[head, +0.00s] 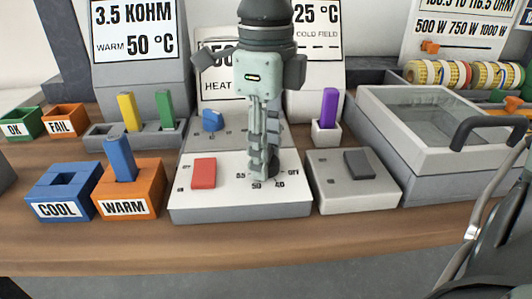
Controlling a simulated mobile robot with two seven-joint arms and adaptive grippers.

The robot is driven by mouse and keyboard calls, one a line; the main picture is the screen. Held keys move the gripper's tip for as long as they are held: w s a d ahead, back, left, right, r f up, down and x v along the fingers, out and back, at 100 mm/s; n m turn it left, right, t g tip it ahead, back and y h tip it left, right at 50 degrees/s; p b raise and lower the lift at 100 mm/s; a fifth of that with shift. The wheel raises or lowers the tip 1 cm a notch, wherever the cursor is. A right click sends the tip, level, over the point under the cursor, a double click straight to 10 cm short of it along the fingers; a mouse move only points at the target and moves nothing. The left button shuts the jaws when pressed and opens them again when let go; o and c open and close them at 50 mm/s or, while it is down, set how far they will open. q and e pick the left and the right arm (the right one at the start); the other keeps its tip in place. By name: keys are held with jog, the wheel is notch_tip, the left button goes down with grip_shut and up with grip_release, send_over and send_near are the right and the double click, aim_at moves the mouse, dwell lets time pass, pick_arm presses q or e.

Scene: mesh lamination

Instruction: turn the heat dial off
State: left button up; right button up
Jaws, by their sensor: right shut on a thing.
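My right gripper (262,172) points straight down over the white panel (225,198) in the middle of the table. Its fingers are shut at the heat dial's place. The dial itself is hidden by the fingers, so I cannot tell where it points. Around the fingertips the panel is marked 55, 50, 40 and OFF, with OFF at the right. A red rocker switch (204,173) sits on the same panel, left of the gripper. My left gripper is not in view.
Left of the panel stand an orange WARM box (143,198) holding a blue stick and a blue COOL box (58,200). To the right are a grey box with a dark switch (359,165) and a large grey tray (385,135). Signs stand behind. The table's front strip is clear.

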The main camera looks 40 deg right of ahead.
jog(key=n+b, duration=0.2)
jog(key=n, duration=0.2)
jog(key=shift+f, duration=0.1)
jog(key=n, duration=0.3)
jog(key=shift+n+b, duration=0.4)
jog(key=shift+n, duration=0.5)
jog(key=n, duration=0.2)
jog(key=shift+n, duration=0.4)
jog(key=n, duration=0.2)
jog(key=shift+n, duration=2.4)
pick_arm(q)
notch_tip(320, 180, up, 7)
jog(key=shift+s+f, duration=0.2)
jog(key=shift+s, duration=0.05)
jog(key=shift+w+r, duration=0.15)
